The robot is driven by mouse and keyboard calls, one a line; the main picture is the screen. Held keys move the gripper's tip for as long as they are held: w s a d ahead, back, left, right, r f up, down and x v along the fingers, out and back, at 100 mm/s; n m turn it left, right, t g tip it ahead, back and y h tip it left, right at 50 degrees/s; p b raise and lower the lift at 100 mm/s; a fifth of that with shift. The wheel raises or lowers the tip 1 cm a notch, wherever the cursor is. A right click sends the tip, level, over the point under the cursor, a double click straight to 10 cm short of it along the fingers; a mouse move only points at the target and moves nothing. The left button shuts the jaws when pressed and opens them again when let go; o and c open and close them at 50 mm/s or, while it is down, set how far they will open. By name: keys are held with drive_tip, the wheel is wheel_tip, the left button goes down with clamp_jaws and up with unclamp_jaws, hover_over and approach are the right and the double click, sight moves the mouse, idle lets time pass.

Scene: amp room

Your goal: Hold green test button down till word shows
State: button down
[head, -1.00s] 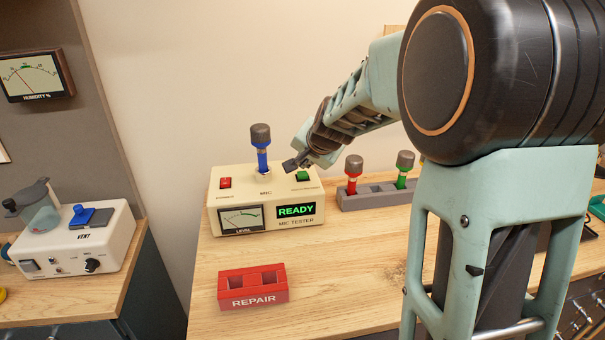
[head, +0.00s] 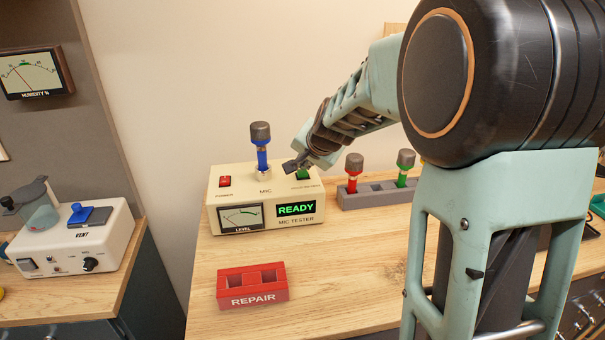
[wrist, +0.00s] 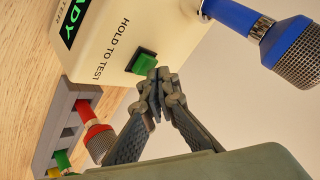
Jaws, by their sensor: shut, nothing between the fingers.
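The cream mic tester (head: 240,218) stands on the wooden bench, its display (head: 296,209) reading READY in green. A blue microphone (head: 261,150) stands upright in its MIC socket. The green test button (wrist: 143,62), labelled HOLD TO TEST, is on the top right of the tester; in the head view it (head: 302,174) is partly hidden by my gripper. My gripper (head: 291,166) is shut and empty, its tips close over the button. In the wrist view the fingertips (wrist: 160,75) are at the button's edge; I cannot tell whether they touch it.
A grey rack (head: 372,196) with a red microphone (head: 354,173) and a green one (head: 404,168) stands right of the tester. A red REPAIR tray (head: 253,287) sits in front. A red power switch (head: 225,181) is on the tester's left. Bench wood between is clear.

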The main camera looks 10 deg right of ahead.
sight(305, 173)
drive_tip(key=shift+f+b, duration=0.5)
idle(1.6)
drive_tip(key=shift+r, duration=0.1)
idle(1.0)
drive_tip(key=shift+r+p, duration=0.7)
drive_tip(key=shift+r, duration=0.15)
wheel_tip(305, 173, up, 5)
drive_tip(key=p, duration=0.4)
drive_tip(key=shift+r, duration=0.1)
drive_tip(key=shift+d, duration=0.1)
